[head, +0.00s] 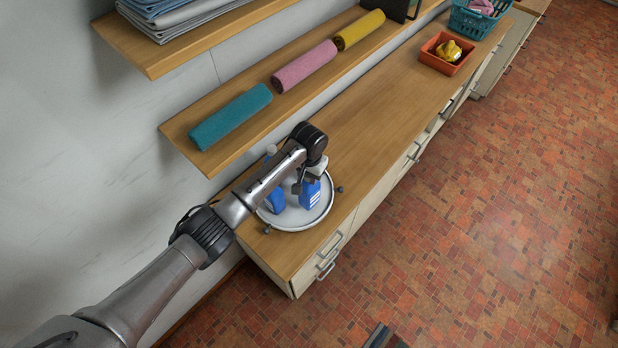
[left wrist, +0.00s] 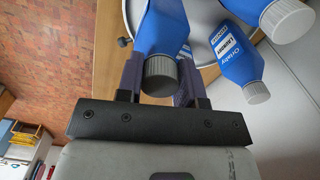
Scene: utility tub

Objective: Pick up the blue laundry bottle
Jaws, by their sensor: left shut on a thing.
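My left gripper (head: 306,184) is shut on a blue laundry bottle (head: 311,196) with a white label, at the round white tray (head: 298,221). In the left wrist view, the held bottle (left wrist: 165,32) is between the two fingers (left wrist: 160,80), its grey cap facing the camera. Two more blue bottles, one labelled (left wrist: 238,52) and one with a large pale cap (left wrist: 287,20), are beside it. In the head view my arm partly covers another blue bottle (head: 275,199). I cannot tell whether the held bottle still touches the tray. My right gripper is not in view.
The tray is on the near end of a long wooden counter (head: 385,105). A wall shelf above holds teal (head: 230,116), pink (head: 305,66) and yellow (head: 360,30) rolled towels. An orange bin (head: 447,53) and a teal basket (head: 478,20) are at the far end. The middle counter is clear.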

